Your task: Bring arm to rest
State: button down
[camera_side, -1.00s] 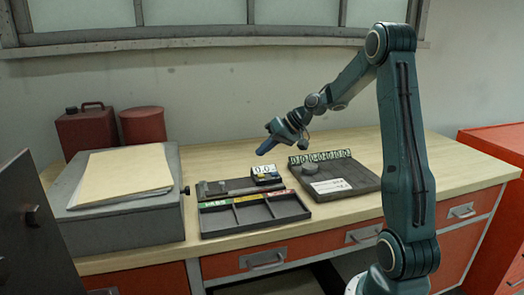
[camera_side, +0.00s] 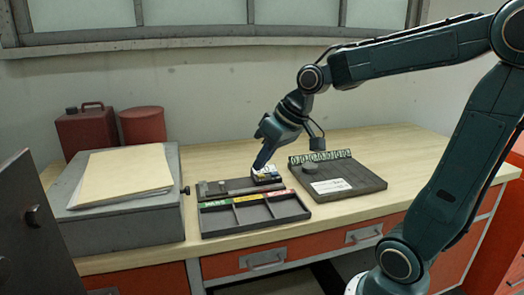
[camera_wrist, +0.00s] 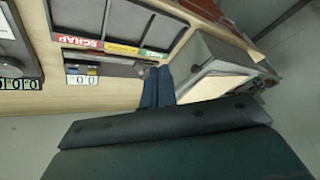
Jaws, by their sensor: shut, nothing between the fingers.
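My gripper (camera_side: 257,167) points down in the side view, its blue fingers shut and empty. Its tip overlaps the small block with number tiles (camera_side: 267,176) at the back of the sorting tray; I cannot tell whether they touch. In the wrist view the shut blue fingers (camera_wrist: 158,86) show over the bench near the tray's end. The dark tray (camera_side: 255,213) has three compartments with green, yellow and red labels. The dark board (camera_side: 340,182) to its right carries a round grey piece (camera_side: 309,168), a white label and a row of number tiles (camera_side: 320,155).
A grey box (camera_side: 130,215) with folders (camera_side: 122,172) on top stands at the left. A red can (camera_side: 86,130) and a red canister (camera_side: 142,125) stand behind it. The wooden bench top (camera_side: 420,150) is clear at the right. A wall and window lie behind.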

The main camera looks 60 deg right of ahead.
jog(key=s+a, duration=0.2)
jog(key=s, duration=0.4)
jog(key=s+a+n+h, duration=0.1)
jog(key=s+a, duration=0.1)
jog(key=s, duration=0.5)
jog(key=shift+s+a+f, duration=0.3)
jog(key=shift+a+f, duration=0.05)
jog(key=shift+a, duration=0.05)
